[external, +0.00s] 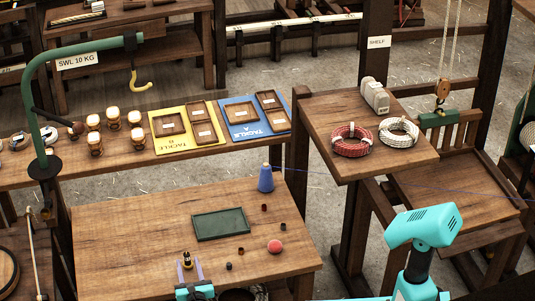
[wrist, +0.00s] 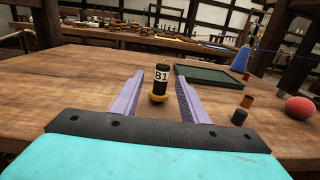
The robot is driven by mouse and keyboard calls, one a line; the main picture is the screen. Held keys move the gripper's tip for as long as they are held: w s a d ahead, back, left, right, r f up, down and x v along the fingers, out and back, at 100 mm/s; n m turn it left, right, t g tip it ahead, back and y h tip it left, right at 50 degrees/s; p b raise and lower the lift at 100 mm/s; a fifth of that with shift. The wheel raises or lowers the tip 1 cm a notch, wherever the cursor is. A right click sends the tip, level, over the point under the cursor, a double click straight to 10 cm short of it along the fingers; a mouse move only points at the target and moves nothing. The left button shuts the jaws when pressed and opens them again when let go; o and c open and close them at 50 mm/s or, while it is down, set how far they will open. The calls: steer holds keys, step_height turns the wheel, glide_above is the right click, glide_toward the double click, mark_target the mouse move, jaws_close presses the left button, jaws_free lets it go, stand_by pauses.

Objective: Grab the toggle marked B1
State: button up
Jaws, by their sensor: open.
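The toggle marked B1 (wrist: 160,79) stands upright on the wooden table. It is dark with a white label and a yellow ring at its foot. In the external view the toggle (external: 187,259) is at the table's near edge, left of the middle. My gripper (wrist: 160,82) is open, with its two purple fingers on either side of the toggle. A gap shows between each finger and the toggle. In the external view my gripper (external: 190,268) reaches in from the near edge of the table.
A green tray (external: 221,225) lies beyond the toggle. To the right are a red ball (external: 274,246), small dark and brown cylinders (wrist: 239,116) and a blue cone (external: 265,178). The table's left part is clear. A hook on a green crane arm (external: 85,45) hangs behind.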

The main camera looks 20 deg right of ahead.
steer(key=shift+w, duration=1.4)
steer(key=shift+w+d+r, duration=0.1)
steer(key=shift+w+d, duration=0.05)
steer(key=shift+w, duration=1.15)
steer(key=shift+w+d+r, duration=0.1)
steer(key=shift+w, duration=1.2)
steer(key=shift+f, duration=0.1)
jaws_close()
step_height(320, 180, up, 10)
steer(key=shift+p, duration=0.3)
